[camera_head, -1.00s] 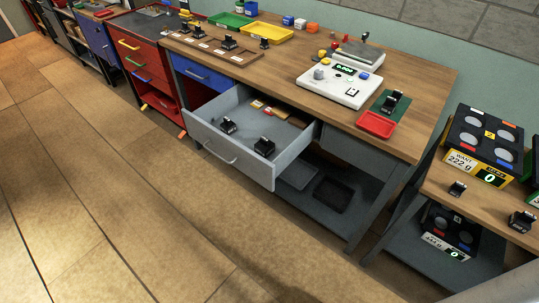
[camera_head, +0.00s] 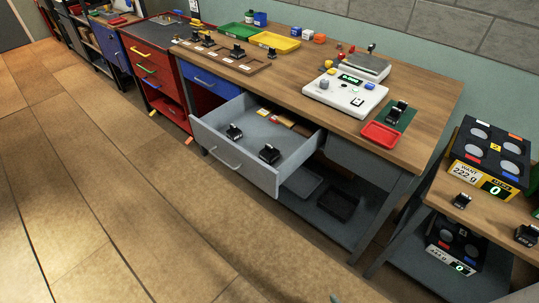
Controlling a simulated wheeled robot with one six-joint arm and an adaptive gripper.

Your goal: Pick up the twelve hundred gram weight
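Several black weights with handles are in view, but I cannot read their markings, so I cannot tell which is the twelve hundred gram one. Two lie in the open grey drawer (camera_head: 232,152): a left weight (camera_head: 234,132) and a right weight (camera_head: 269,154). One weight (camera_head: 398,110) stands on a green mat by the red tray (camera_head: 381,135). More stand along a wooden rack (camera_head: 222,58) at the back left, such as a rack weight (camera_head: 238,52). A bench weight (camera_head: 461,201) and another (camera_head: 527,235) are on the right bench. My gripper is not in view.
A white scale (camera_head: 345,93) with a green display stands on the wooden workbench (camera_head: 290,88). Green and yellow trays (camera_head: 276,43) sit behind the rack. The pulled-out drawer juts over the floor. The right bench holds a black-and-yellow station (camera_head: 488,158). The floor in front is clear.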

